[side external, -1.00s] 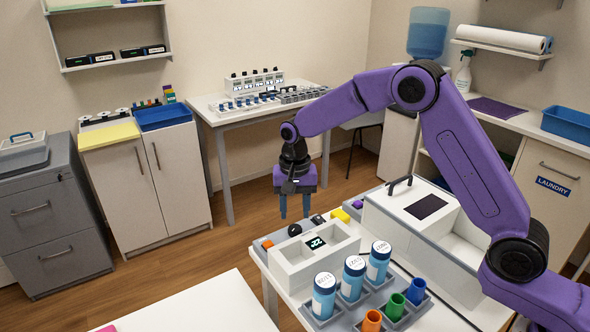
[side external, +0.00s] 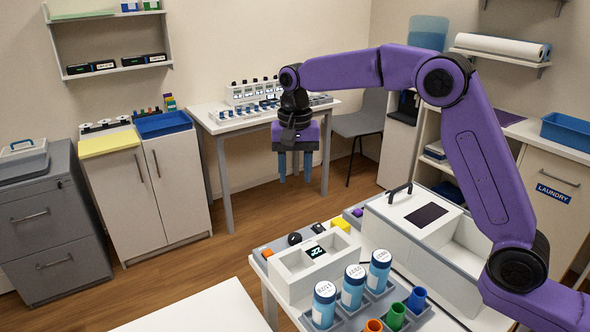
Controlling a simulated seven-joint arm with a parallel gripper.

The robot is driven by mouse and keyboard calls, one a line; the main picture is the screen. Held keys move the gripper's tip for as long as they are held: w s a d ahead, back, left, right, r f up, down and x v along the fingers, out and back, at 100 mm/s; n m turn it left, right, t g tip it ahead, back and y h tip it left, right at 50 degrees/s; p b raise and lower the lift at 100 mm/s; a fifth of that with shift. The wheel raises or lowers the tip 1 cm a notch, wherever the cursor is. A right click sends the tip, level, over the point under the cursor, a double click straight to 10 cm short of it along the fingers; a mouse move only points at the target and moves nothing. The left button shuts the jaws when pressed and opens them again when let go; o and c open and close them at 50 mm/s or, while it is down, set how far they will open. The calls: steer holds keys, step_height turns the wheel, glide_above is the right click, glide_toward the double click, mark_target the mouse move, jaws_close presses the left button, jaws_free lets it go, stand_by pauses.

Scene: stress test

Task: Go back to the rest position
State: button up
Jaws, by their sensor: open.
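My gripper (side external: 295,180) hangs in the air, pointing down, in the side external view. Its two blue fingers are apart with nothing between them. It is above and behind the back edge of the white work table (side external: 262,277), clear of everything on it. My purple arm arches up from the lower right and reaches left to the gripper.
A back table (side external: 225,122) holds instruments. Open floor lies between.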

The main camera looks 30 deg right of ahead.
steer(key=s+d+f+n, duration=0.15)
steer(key=s+n, duration=0.55)
steer(key=s, duration=0.7)
steer(key=s+d+n, duration=0.2)
steer(key=s+n, duration=0.4)
steer(key=s, duration=0.7)
steer(key=s+d+f+n, duration=0.3)
steer(key=s+d+n, duration=0.2)
steer(key=s, duration=0.6)
steer(key=shift+s+d+f+n, duration=0.15)
steer(key=shift+s+d+n, duration=0.2)
steer(key=shift+d, duration=0.85)
steer(key=shift+w, duration=0.15)
steer(key=shift+c, duration=0.3)
